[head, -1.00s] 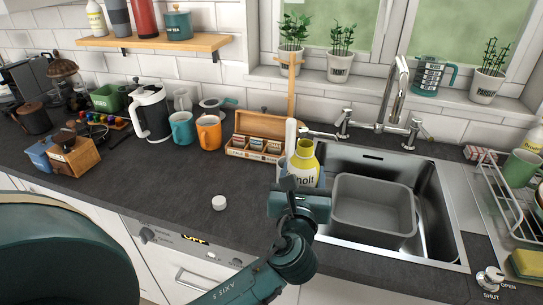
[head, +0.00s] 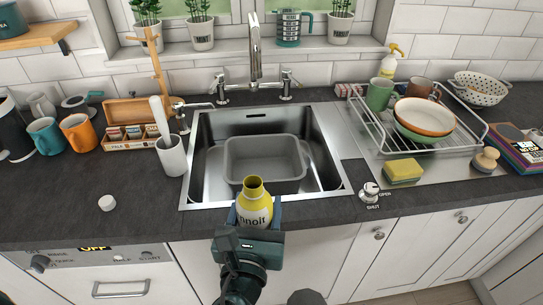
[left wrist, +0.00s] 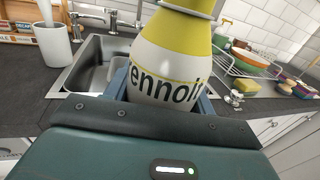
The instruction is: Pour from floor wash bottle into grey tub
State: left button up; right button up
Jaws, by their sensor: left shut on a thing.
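The floor wash bottle (head: 254,206) is yellow and white, with an open top and lettering ending in "nnoit". My left gripper (head: 250,228) is shut on it and holds it upright at the sink's front edge. In the left wrist view the bottle (left wrist: 175,65) stands between the gripper's fingers (left wrist: 165,98); its top is cut off. The grey tub (head: 265,180) sits in the steel sink, just beyond the bottle, and looks empty. A white cap (head: 106,203) lies on the worktop to the left. My right gripper is not in view.
A white holder with a brush (head: 171,155) stands at the sink's left rim. The tap (head: 254,55) rises behind the tub. A dish rack (head: 425,125) and yellow sponge (head: 403,170) are at right. The worktop (head: 60,205) front left is mostly clear.

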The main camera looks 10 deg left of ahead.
aim_at(277, 160)
jog(key=i+l, duration=0.1)
jog(key=l, duration=1.35)
jog(key=i+l, duration=0.15)
jog(key=l, duration=0.55)
jog(key=z, duration=0.05)
